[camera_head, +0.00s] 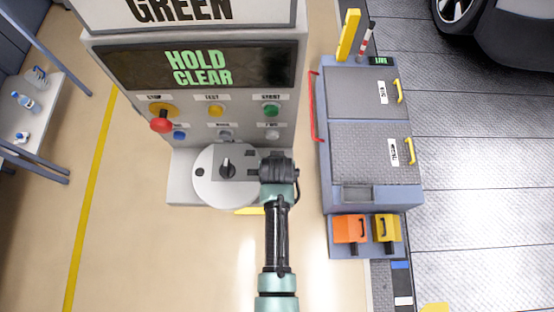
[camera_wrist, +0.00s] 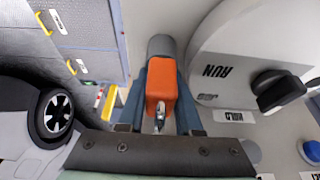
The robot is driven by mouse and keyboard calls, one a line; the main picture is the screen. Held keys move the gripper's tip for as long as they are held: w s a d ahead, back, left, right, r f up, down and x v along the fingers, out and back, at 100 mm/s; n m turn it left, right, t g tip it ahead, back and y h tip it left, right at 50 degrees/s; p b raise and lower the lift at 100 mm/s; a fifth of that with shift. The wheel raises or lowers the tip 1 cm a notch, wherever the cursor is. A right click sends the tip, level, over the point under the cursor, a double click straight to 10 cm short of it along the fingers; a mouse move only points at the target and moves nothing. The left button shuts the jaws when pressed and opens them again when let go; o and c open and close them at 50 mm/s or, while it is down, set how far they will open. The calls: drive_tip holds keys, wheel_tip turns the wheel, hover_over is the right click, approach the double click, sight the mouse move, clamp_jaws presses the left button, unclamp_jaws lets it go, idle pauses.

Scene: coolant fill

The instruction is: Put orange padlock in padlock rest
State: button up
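The orange padlock (camera_wrist: 161,85) shows in the wrist view, with a metal shackle toward the camera. My gripper (camera_wrist: 164,92) has a blue-grey finger close against each side of it and appears shut on it. A grey cylinder (camera_wrist: 161,45) is just beyond the padlock; I cannot tell whether they touch. In the head view my gripper is mostly hidden under my wrist, at the right of the console's round dial plate (camera_head: 205,190). The padlock is hidden there too. I cannot clearly identify the padlock rest; a shallow recess (camera_head: 358,193) shows on the blue cabinet.
The console (camera_head: 195,100) reads HOLD CLEAR and has several buttons and a black knob (camera_head: 228,168). The blue cabinet (camera_head: 327,165) stands to the right, with an orange box (camera_head: 350,229) and a yellow box (camera_head: 386,229) at its front. A car (camera_head: 515,35) is far right.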

drive_tip(key=o, duration=0.4)
drive_tip(key=shift+r+p, duration=0.5)
drive_tip(key=shift+r, duration=0.2)
drive_tip(key=b+v, duration=0.1)
drive_tip(key=v, duration=1.1)
drive_tip(key=shift+f, duration=0.1)
